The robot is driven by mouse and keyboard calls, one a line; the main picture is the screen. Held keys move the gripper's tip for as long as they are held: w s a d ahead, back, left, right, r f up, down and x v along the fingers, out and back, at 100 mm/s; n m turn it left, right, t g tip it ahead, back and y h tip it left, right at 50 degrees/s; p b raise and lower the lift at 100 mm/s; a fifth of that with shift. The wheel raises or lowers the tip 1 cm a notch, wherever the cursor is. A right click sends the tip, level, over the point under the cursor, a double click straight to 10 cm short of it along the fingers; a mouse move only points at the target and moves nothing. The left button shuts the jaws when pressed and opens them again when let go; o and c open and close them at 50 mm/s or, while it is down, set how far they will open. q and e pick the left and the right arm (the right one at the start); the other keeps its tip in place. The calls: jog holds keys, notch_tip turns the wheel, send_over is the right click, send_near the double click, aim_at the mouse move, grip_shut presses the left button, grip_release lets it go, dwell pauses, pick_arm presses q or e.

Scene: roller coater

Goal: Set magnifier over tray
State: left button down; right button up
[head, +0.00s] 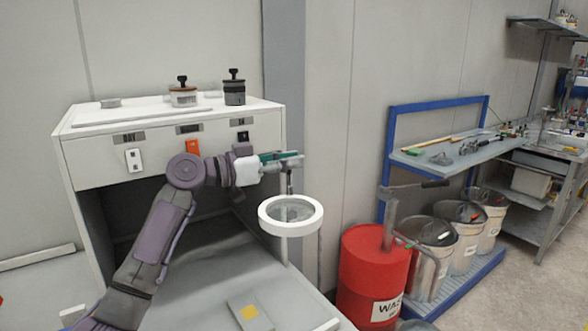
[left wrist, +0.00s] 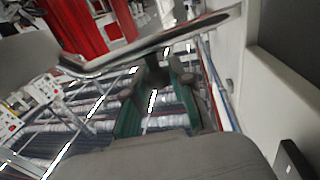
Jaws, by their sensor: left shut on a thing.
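The magnifier (head: 290,212) is a round lens in a thick white ring with a short stem on top. My left gripper (head: 292,161) is shut on its stem, just above the ring, in the head view. In the left wrist view the green-padded fingers of the gripper (left wrist: 157,97) show, with a pale rim crossing ahead of them, likely the magnifier (left wrist: 150,46). A small grey tray (head: 262,322) with a yellow square on it lies on the worktop, below and left of the magnifier and apart from it. My right gripper is out of view.
A white cabinet (head: 95,160) with an open bay stands behind the worktop (head: 190,295), with two dark-lidded jars on top. A red waste drum (head: 370,265) stands to the right. Several metal buckets and a blue-framed bench (head: 435,155) are beyond it.

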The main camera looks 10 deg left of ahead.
pick_arm(q)
jog(key=shift+f, duration=0.1)
dwell(0.3)
jog(key=c, duration=1)
grip_release()
notch_tip(320, 180, up, 10)
jog(key=shift+r, duration=0.1)
